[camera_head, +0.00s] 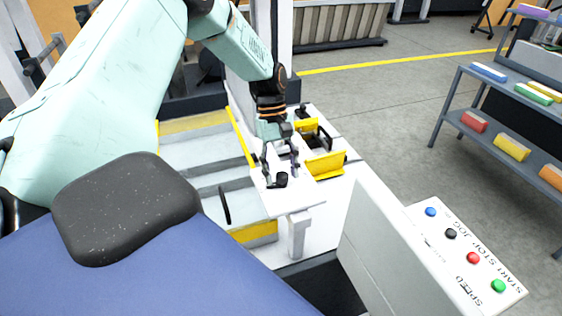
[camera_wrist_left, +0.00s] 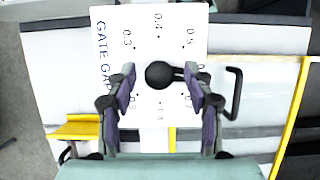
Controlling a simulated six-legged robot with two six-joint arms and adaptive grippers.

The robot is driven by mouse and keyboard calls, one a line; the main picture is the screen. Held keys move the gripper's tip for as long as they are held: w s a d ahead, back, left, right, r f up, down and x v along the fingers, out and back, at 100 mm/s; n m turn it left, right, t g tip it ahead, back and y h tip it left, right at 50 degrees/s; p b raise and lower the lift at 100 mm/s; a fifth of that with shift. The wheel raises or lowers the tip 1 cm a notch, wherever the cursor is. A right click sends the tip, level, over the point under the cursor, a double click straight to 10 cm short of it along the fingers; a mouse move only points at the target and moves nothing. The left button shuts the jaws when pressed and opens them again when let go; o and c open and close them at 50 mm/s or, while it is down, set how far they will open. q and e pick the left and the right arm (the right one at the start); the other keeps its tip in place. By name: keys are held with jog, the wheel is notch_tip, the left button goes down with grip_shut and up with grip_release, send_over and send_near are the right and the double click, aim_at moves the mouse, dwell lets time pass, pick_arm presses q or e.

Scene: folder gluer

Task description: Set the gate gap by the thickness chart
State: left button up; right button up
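The white gate gap plate (camera_head: 300,197) lies on the machine below my left gripper (camera_head: 280,157). In the left wrist view, the plate (camera_wrist_left: 172,22) reads "GATE GAP" and has dots with numbers, including 0.3, 0.4 and 0.5, around a round black knob (camera_wrist_left: 159,75). The knob's short arm points right, toward the right finger. My left gripper (camera_wrist_left: 160,92) is open, with one finger on each side of the knob. I cannot tell whether a finger touches the knob or its arm. My right gripper is not in view. I cannot make out a thickness chart.
A control panel (camera_head: 463,262) with blue, black, red and green buttons is at lower right. Yellow machine parts (camera_head: 325,164) stand right of the plate. A black handle (camera_wrist_left: 235,93) is beside it. A shelf (camera_head: 482,132) with coloured packs stands at right; open floor lies between.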

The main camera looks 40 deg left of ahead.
pick_arm(q)
jog(key=shift+w+a+r, duration=0.1)
jog(key=shift+r, duration=0.05)
jog(key=shift+w+a+r, duration=0.1)
jog(key=shift+r, duration=0.15)
jog(key=v, duration=1.1)
jog(key=shift+s, duration=0.25)
